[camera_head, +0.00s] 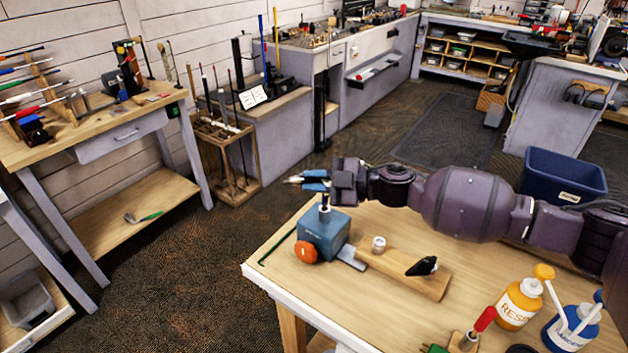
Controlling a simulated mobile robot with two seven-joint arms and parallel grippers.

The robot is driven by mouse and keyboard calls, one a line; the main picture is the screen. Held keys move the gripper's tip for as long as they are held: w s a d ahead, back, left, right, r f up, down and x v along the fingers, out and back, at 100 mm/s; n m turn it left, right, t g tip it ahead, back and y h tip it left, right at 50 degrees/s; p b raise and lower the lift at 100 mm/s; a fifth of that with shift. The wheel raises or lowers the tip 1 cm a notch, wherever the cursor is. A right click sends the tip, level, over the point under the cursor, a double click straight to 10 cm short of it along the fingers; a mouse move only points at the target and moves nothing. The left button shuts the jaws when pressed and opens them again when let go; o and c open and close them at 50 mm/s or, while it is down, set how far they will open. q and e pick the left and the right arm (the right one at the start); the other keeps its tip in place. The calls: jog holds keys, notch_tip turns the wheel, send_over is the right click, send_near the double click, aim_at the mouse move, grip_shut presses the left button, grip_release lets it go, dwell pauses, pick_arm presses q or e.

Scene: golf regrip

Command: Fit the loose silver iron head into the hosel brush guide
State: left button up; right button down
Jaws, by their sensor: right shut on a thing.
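My right gripper (315,181), with blue fingertips, reaches in from the right over the near workbench. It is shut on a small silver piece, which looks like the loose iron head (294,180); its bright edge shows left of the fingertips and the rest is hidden. Directly below is a blue block with an orange knob (323,236), which looks like the hosel brush guide. A short upright piece (324,206) shows between the fingers and the block's top; I cannot tell whether it belongs to the head or the guide. My left gripper is not in view.
A wooden block (402,275) right of the guide carries a white cylinder (379,243) and a black club head (422,266). A flat grey plate (352,257) lies beside the guide. Orange (519,303) and blue (571,327) pump bottles stand front right.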

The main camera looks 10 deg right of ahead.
jog(key=shift+r+p, duration=0.1)
jog(key=shift+p, duration=0.3)
jog(key=shift+f+b, duration=1.05)
jog(key=shift+f, duration=0.95)
dwell(0.4)
jog(key=c, duration=1)
grip_release()
jog(key=shift+f, duration=0.1)
jog(key=shift+c, duration=0.2)
jog(key=shift+s, duration=0.1)
jog(key=shift+d, duration=0.1)
jog(key=shift+s+d+f, duration=0.1)
jog(key=shift+s+d, duration=0.05)
jog(key=shift+d, duration=0.2)
jog(key=b+v, duration=0.1)
jog(key=v, duration=0.9)
jog(key=shift+r, duration=0.3)
jog(key=shift+w, duration=0.2)
